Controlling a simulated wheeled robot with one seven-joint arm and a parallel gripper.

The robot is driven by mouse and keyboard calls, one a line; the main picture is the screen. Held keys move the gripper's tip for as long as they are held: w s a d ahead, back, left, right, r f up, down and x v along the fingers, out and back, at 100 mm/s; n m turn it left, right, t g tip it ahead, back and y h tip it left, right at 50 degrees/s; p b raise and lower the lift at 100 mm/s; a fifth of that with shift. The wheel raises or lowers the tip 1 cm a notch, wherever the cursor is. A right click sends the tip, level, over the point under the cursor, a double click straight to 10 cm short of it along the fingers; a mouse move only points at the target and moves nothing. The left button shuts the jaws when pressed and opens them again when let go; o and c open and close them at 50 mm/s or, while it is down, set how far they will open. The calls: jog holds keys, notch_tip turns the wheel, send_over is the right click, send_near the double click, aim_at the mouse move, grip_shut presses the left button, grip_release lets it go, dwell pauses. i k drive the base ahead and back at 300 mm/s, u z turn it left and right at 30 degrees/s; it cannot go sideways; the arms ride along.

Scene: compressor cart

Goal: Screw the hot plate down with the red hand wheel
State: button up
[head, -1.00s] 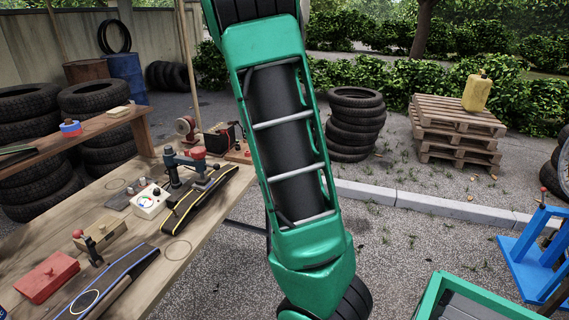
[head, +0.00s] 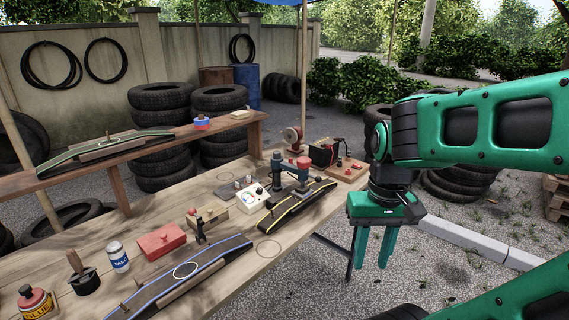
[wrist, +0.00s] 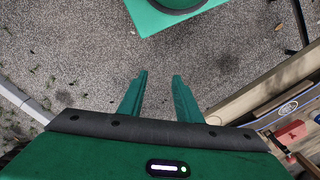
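The red hand wheel (head: 304,162) sits on top of a small grey clamp press (head: 277,174) on the workbench. The press stands at a dark strip with yellow edges (head: 292,207) on a curved stand. The hot plate under the wheel is too small to make out clearly, and I cannot tell how tightly the wheel is turned. My gripper (head: 374,248) hangs pointing down, to the right of the bench edge and apart from the press. In the wrist view my gripper (wrist: 158,95) is open and empty, with bare gravel between its fingers.
The workbench (head: 318,218) also holds a white dial box (head: 248,201), a red box (head: 162,240), a blue-edged strip (head: 190,275), a talc bottle (head: 118,257) and a glue jar (head: 37,303). A raised shelf (head: 165,150) runs behind.

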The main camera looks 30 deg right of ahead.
aim_at(303, 162)
jog(key=u, duration=2.5)
jog(key=k, duration=2.1)
jog(key=z, duration=1.65)
jog(key=i, duration=0.2)
jog(key=z, duration=0.4)
